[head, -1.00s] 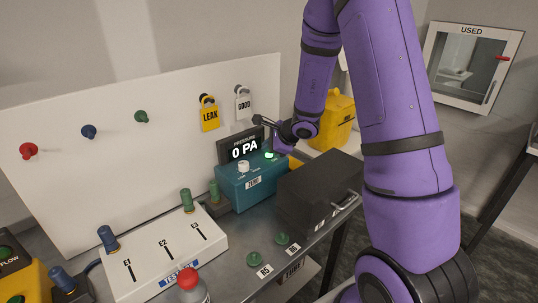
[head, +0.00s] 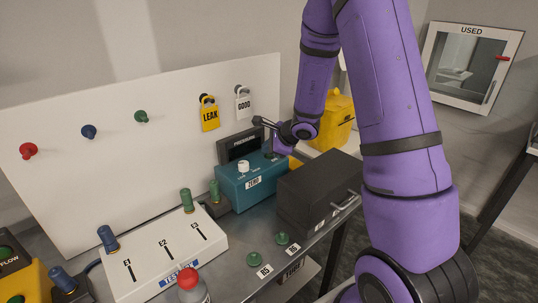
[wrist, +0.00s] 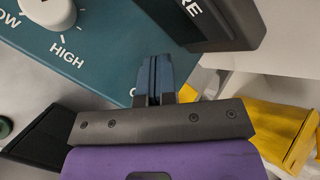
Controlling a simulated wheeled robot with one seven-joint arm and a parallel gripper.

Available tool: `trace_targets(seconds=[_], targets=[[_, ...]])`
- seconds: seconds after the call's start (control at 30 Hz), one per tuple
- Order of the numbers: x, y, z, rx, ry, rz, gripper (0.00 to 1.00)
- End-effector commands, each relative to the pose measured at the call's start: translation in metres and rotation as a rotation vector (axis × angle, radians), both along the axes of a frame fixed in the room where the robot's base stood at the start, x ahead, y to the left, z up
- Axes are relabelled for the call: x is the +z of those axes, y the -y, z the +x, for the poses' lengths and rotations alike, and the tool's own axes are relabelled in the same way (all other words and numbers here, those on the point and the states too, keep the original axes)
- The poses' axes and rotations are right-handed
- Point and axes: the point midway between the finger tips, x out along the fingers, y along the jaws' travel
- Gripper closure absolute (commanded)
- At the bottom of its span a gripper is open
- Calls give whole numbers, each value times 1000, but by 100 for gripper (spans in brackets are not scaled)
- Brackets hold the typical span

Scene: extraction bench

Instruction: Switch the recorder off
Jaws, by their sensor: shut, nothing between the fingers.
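The recorder is a teal box (head: 240,192) with a white knob (head: 243,166) and a ZERO label on its front. Its dark pressure display (head: 240,146) stands at its back and shows no reading. My gripper (head: 272,154) is shut and empty, with its fingertips down at the right end of the box's top. In the wrist view, the closed fingers (wrist: 155,68) point at the teal top (wrist: 95,50) and cover the spot beneath them. I cannot tell whether they touch it. The knob (wrist: 48,10) is at the upper left there.
A dark box with a handle (head: 318,190) stands close on the right of the recorder. A white panel (head: 165,250) with sliders is at the left. LEAK (head: 210,117) and GOOD (head: 243,105) tags hang behind. A yellow container (head: 335,125) is behind my arm.

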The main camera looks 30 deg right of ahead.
Motion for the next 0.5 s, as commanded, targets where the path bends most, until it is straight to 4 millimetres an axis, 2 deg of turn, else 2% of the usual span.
trace_targets(seconds=[0.23, 0.5], targets=[[12, 0, 0, 0, 2, 0, 100], [14, 0, 0, 0, 0, 0, 100]])
